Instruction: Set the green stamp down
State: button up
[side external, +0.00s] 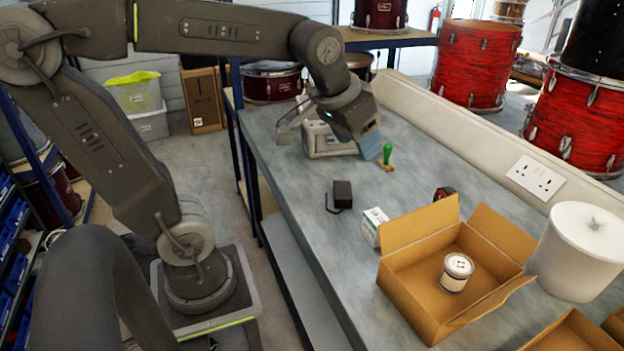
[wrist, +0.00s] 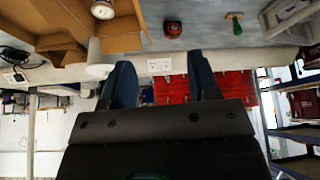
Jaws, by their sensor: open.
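The green stamp (side external: 387,154) stands upright on the grey bench, its green handle up and its brown base on the bench top. It also shows in the wrist view (wrist: 236,24), near the top edge, right of my fingers. My gripper (side external: 370,150) has its blue fingers just left of the stamp in the side view; whether they touch it cannot be told there. In the wrist view my gripper (wrist: 160,62) has its two fingers spread apart with nothing between them, and the stamp is outside them.
A grey device (side external: 325,140) sits behind my gripper. A black power adapter (side external: 343,194), a small white box (side external: 374,224) and a red-black tape measure (side external: 444,193) lie nearby. An open cardboard box (side external: 410,285) holds a can (side external: 456,273). A white canister (side external: 582,250) stands right. Bench between them is clear.

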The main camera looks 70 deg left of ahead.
jog(key=s+d+f+m, duration=0.2)
jog(key=s+d+f, duration=0.1)
jog(key=s, duration=0.6)
jog(key=shift+s+d+f+h, duration=0.25)
jog(key=shift+f+h, duration=0.15)
jog(key=shift+f, duration=0.1)
